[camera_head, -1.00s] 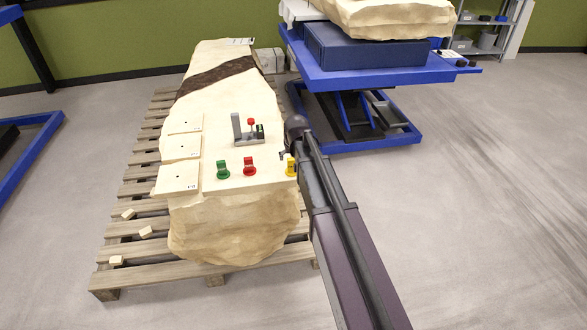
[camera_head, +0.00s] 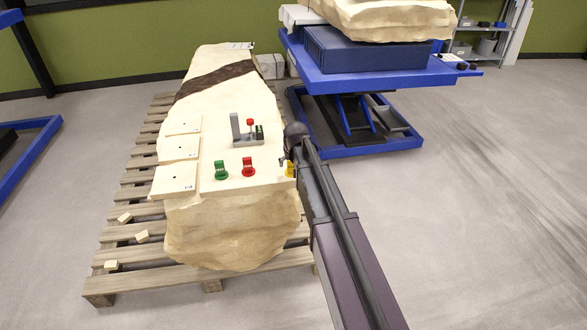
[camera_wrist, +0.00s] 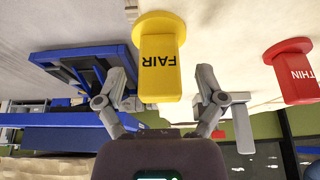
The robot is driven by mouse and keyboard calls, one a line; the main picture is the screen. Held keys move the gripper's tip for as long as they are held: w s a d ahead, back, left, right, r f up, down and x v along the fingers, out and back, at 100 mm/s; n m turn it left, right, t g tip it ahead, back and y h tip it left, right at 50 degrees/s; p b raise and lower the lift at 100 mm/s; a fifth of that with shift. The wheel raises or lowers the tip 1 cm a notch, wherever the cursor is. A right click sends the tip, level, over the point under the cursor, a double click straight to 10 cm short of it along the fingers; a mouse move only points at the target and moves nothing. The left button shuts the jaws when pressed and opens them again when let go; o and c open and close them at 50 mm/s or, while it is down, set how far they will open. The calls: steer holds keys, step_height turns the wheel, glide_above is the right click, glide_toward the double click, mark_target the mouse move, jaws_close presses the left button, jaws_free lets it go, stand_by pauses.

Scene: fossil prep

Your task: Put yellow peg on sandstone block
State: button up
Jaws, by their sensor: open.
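The sandstone block (camera_head: 232,225) lies on a wooden pallet, with a flat pale top. The yellow peg (camera_head: 290,171) stands at the block top's near right edge, partly hidden by my arm and gripper (camera_head: 284,162). In the wrist view, which is upside down, the yellow peg (camera_wrist: 158,62) has a round base and a tab reading "FAIR". My gripper (camera_wrist: 168,88) is open, with one finger on each side of the tab. Gaps show between both fingers and the tab, so it is not gripped.
A red peg (camera_head: 248,167) and a green peg (camera_head: 221,170) stand left of the yellow one. A grey stand (camera_head: 247,134) with a small red item sits behind them. Square pale plates (camera_head: 175,181) line the left edge. A blue lift table (camera_head: 375,75) stands behind right.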

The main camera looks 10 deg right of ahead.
jaws_close()
stand_by(0.3)
steer(key=shift+r, duration=0.2)
step_height(320, 180, up, 2)
steer(key=p, duration=0.2)
steer(key=shift+r+p, duration=0.1)
steer(key=shift+p, duration=0.2)
steer(key=shift+r+p, duration=0.8)
steer(key=s+d, duration=0.9)
steer(key=s, duration=0.4)
steer(key=shift+d+r+p, duration=0.2)
steer(key=shift+r+p, duration=0.2)
